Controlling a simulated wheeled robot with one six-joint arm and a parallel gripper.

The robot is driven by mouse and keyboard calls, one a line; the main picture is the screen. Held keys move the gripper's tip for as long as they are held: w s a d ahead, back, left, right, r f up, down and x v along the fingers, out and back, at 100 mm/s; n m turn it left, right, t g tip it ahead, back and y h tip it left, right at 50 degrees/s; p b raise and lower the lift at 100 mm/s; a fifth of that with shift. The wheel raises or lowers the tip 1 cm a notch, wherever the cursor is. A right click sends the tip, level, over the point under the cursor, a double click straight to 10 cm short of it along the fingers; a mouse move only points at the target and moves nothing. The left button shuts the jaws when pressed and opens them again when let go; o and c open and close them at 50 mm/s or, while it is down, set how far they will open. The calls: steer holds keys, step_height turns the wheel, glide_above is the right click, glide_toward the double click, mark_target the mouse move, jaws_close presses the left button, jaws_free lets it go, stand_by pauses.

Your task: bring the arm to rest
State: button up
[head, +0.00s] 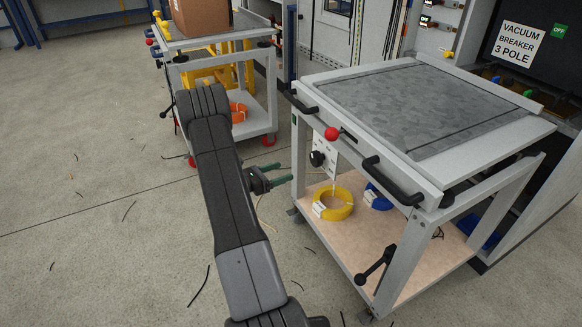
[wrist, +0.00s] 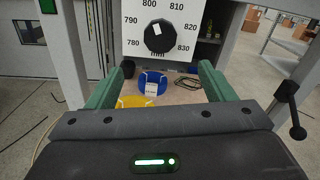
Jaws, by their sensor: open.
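My gripper (head: 281,181) has green fingers and is at the end of my dark arm, which reaches forward in the head view. It is beside the left side of the grey trolley (head: 318,92), below its top, apart from it as far as I can tell. In the wrist view the two green fingers of my gripper (wrist: 160,88) stand wide apart with nothing between them. Beyond them is a white scale plate (wrist: 188,20) marked 780 to 830 with a black knob (wrist: 158,38).
The trolley has a red ball knob (head: 331,134), black handles and a lower shelf with a yellow coil (head: 333,203) and a blue coil (head: 377,197). A second trolley (head: 262,118) carries a cardboard box (head: 201,16). A cabinet labelled vacuum breaker stands right. Floor at left is clear apart from scattered dark strips.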

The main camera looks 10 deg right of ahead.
mark_target(313, 161)
steer(key=shift+s+a, duration=0.2)
steer(key=shift+a, duration=0.3)
steer(key=b+x, duration=0.2)
steer(key=x, duration=1.2)
steer(key=shift+a+m+b, duration=0.1)
steer(key=shift+m+b, duration=0.2)
steer(key=shift+b, duration=0.05)
